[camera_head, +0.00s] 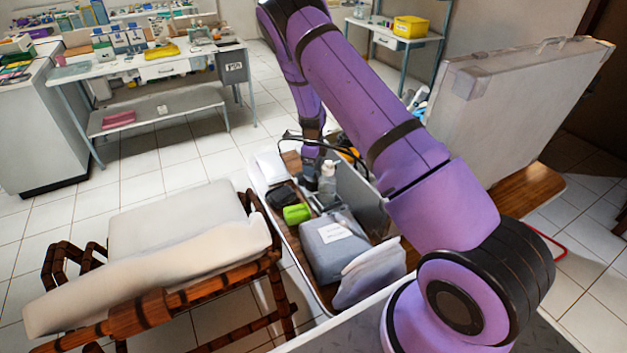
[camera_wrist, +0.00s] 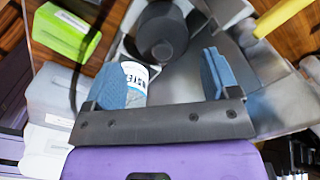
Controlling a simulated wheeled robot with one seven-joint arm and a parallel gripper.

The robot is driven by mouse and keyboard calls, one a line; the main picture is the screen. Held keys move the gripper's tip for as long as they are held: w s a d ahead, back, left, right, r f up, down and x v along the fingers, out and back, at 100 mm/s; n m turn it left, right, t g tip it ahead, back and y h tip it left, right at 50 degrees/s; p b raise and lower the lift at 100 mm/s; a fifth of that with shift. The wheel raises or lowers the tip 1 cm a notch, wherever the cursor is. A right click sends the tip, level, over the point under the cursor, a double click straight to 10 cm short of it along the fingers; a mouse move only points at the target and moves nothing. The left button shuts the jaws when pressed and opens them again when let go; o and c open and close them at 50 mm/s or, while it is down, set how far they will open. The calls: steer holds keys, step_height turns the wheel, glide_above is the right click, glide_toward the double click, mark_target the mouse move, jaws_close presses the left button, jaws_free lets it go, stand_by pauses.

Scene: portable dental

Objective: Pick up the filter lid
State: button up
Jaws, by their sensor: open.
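A dark round cap-like piece (camera_wrist: 162,32), which looks like the filter lid, shows at the top middle of the wrist view. It sits on a grey metal-looking surface beyond my fingertips. My gripper (camera_wrist: 166,70) is open, with its two blue pads apart and nothing held between them. The round piece lies ahead of the gap, apart from the pads as far as I can see. In the head view my gripper (camera_head: 312,150) is low over the case, partly hidden by my arm, and I cannot make out the lid there.
A labelled white bottle (camera_wrist: 137,75) stands close by the left pad. A bright green item (camera_head: 297,213) and a grey box with a label (camera_head: 330,247) crowd the case. A cushioned wooden chair (camera_head: 180,230) stands left; an upright metal case (camera_head: 510,110) stands right.

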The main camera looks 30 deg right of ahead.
mark_target(314, 179)
steer(key=f, duration=0.6)
steer(key=shift+d+f, duration=0.2)
steer(key=shift+f, duration=0.05)
steer(key=c, duration=0.7)
